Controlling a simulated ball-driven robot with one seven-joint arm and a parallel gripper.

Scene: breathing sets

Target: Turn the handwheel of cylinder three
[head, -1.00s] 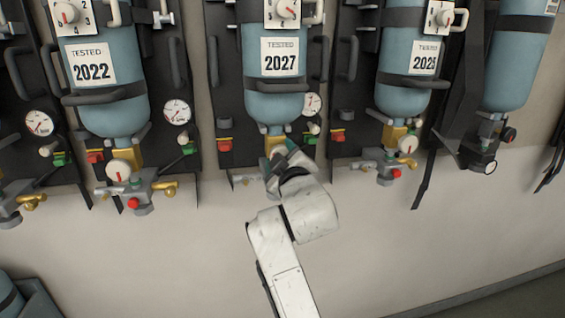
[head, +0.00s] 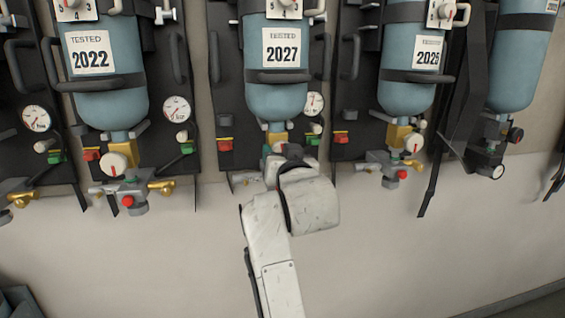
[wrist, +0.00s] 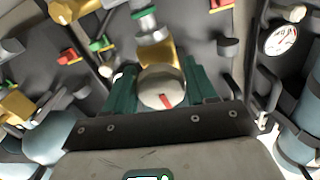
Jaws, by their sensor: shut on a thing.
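The handwheel (wrist: 163,88) is a round pale knob with a red mark, below a brass valve block (wrist: 155,55). My gripper (wrist: 163,92) has its dark green fingers on either side of this knob and is shut on it. In the head view my gripper (head: 288,158) is under the blue cylinder (head: 276,98) marked "TESTED 2027". There my wrist hides the knob and most of the fingers.
Similar blue cylinders marked 2022 (head: 112,98) and 2025 (head: 405,97) hang on dark backboards at either side, with knobs, brass fittings and gauges (head: 176,108). A red switch (head: 225,145) is left of my gripper. The wall below is bare.

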